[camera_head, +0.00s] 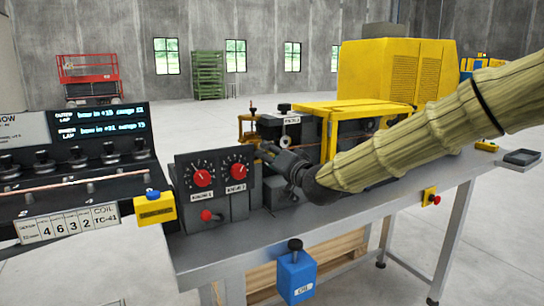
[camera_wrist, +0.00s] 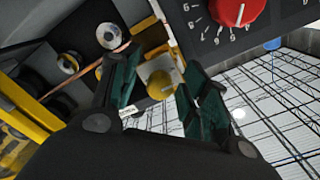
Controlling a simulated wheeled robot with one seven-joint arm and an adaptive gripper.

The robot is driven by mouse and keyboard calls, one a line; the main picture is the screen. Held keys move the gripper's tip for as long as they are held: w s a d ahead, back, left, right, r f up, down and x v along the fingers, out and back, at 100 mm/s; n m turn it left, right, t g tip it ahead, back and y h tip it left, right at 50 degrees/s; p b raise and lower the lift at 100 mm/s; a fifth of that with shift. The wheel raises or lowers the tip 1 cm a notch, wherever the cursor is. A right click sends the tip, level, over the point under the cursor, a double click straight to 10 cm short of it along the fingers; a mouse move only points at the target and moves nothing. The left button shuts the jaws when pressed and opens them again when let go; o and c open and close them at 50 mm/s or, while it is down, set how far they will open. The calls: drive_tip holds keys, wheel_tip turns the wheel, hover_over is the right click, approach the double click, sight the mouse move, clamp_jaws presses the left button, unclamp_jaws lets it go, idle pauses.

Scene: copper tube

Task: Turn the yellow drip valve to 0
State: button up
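The yellow drip valve (camera_wrist: 160,84) shows in the wrist view as a rounded yellow knob on a pale block. It lies between the two green-padded fingers of my gripper (camera_wrist: 163,73). The fingers are apart, with a visible gap on each side of the knob; whether any part touches it cannot be told. In the head view my gripper (camera_head: 281,160) is low at the machine, just right of the dial panel, and the valve is hidden there. No scale for the valve can be read.
A dial panel with two red knobs (camera_head: 203,178) (camera_head: 238,171) stands close left of my gripper; one red dial (camera_wrist: 238,10) shows in the wrist view. A copper tube (camera_wrist: 95,68) runs nearby. The yellow machine frame (camera_head: 345,108) stands behind. A blue box (camera_head: 298,275) hangs at the bench front.

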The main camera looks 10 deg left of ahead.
drive_tip(key=shift+d+r, duration=0.15)
drive_tip(key=shift+r, duration=0.05)
drive_tip(key=v, duration=1.1)
drive_tip(key=shift+s+d, duration=0.2)
drive_tip(key=shift+s, duration=0.15)
drive_tip(key=shift+f, duration=0.1)
